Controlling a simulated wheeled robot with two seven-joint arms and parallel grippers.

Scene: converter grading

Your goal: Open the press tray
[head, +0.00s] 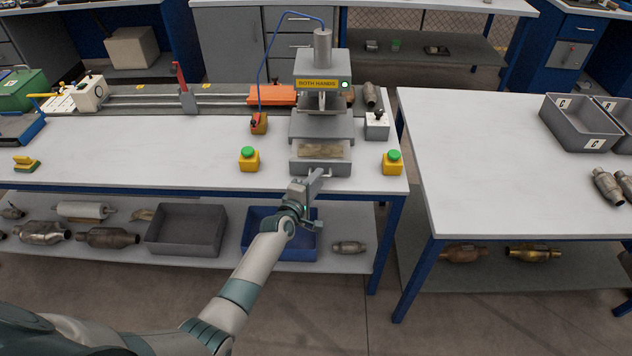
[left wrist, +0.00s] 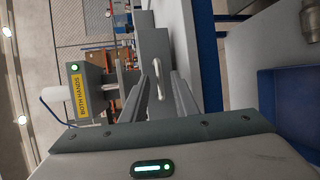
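The press (head: 322,70) stands on the white bench with a "BOTH HANDS" sign and a lit green lamp; the sign also shows in the left wrist view (left wrist: 78,95). Its grey tray (head: 307,168) sits low at the front, with something tan visible inside. In the left wrist view, the tray's grey front (left wrist: 156,45) carries a pale bar handle (left wrist: 157,80). My left gripper (head: 316,183) is at the tray's front. Its two fingers (left wrist: 158,98) are apart, with the handle between them in that view; I cannot tell whether they touch it. My right gripper is not in view.
Yellow boxes with green buttons flank the press, left (head: 249,160) and right (head: 392,163). A white box (head: 377,126) stands right of the press. A blue bin (head: 262,245) and a grey bin (head: 187,229) are on the lower shelf. A mostly clear table (head: 480,160) is at right.

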